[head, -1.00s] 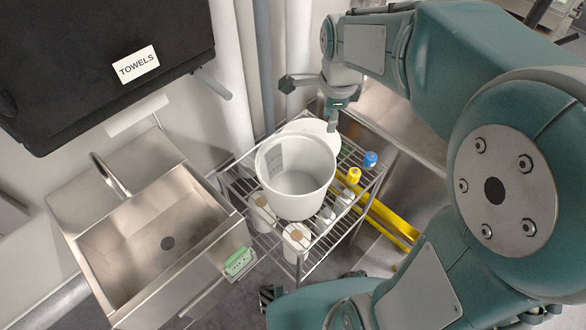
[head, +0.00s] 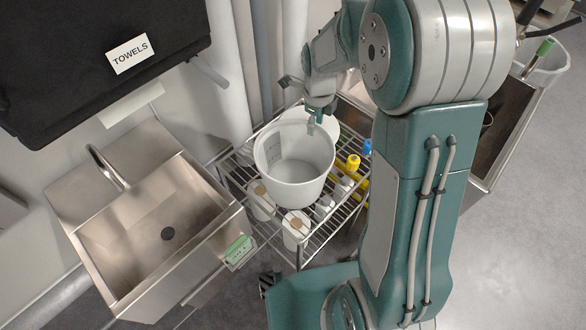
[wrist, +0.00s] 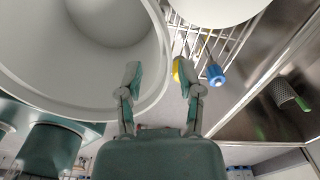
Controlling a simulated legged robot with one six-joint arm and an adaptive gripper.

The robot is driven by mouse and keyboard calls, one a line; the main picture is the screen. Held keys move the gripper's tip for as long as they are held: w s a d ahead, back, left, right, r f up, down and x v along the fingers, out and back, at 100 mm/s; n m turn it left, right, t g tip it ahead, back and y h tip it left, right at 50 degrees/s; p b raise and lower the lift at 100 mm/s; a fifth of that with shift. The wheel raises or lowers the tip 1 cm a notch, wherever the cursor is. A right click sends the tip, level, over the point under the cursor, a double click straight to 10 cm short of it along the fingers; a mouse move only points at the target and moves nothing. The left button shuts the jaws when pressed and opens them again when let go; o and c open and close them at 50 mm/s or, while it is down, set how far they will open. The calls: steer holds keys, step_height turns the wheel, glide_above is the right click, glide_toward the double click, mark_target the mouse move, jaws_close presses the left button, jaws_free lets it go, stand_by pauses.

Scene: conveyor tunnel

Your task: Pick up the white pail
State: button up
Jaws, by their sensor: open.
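The white pail (head: 296,182) stands upright and open at the top on a wire rack (head: 316,246). In the wrist view the pail (wrist: 110,35) fills the upper left, with its rim curving down between my fingers. My gripper (head: 318,113) is at the far side of the pail, near its back rim. In the wrist view my gripper (wrist: 160,76) is open and empty. Its left finger overlaps the pail's rim in the picture, and its right finger is outside it. I cannot tell whether either finger touches the pail.
A white disc (head: 325,124) lies behind the pail. A yellow-capped bottle (head: 354,162) and a blue-capped one (head: 367,147) stand right of it. Brown-capped white containers (head: 297,226) are in front. A steel sink (head: 150,220) is left, below a black towel dispenser (head: 90,60).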

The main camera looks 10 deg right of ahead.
mark_target(314, 136)
step_height(314, 136, down, 4)
steer(key=shift+a, duration=0.1)
jaws_close()
steer(key=shift+w+r, duration=0.1)
